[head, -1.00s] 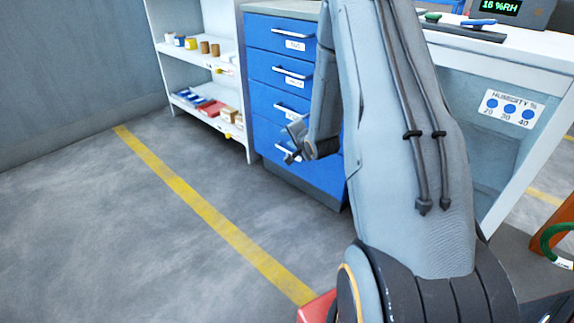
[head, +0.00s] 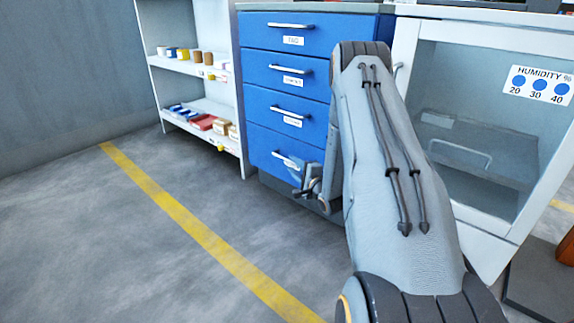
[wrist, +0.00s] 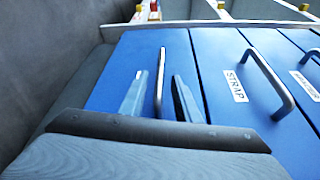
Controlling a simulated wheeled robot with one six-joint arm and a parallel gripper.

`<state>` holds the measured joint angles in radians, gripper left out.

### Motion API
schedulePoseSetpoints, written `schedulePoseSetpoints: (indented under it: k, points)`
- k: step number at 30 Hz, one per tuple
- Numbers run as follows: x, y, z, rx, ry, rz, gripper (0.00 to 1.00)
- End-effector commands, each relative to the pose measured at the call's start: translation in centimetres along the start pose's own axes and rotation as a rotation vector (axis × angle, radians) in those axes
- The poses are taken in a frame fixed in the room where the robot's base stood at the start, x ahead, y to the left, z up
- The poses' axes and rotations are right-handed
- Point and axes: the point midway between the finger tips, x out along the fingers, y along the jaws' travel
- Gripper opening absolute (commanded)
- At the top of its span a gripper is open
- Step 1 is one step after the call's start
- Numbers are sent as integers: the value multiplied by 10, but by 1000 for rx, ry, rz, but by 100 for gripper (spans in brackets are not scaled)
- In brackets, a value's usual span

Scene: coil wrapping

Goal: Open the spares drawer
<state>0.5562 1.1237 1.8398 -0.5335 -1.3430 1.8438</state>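The blue drawer cabinet (head: 285,88) has a stack of drawers, all flush with its front. My gripper (head: 308,187) is low at the bottom drawer (head: 262,143). In the wrist view my gripper (wrist: 160,88) is open, with one finger on each side of the bar handle (wrist: 161,68) of that drawer. I cannot tell whether either finger touches the bar. The neighbouring drawer (wrist: 215,60) is labelled STRAP. I cannot read a SPARES label; the bottom drawer's label is hidden or too small in the head view.
A white shelf unit (head: 197,75) with small boxes and rolls stands left of the cabinet. A glass-fronted white cabinet (head: 478,210) with a humidity card (head: 540,84) is on the right. The floor (head: 130,250) in front is clear, with a yellow line (head: 190,228).

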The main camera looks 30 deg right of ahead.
Motion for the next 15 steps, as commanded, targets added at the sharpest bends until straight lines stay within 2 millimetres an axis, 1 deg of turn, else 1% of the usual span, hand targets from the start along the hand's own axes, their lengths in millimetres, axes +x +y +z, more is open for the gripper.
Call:
schedulePoseSetpoints:
  k: [1,6,10,15]
  points:
    - [10,2,0,-2,-2,-2,30]
    - [34,2,0,-2,0,-2,30]
    - [45,2,0,-1,-1,0,30]
    - [52,1,0,0,0,1,30]
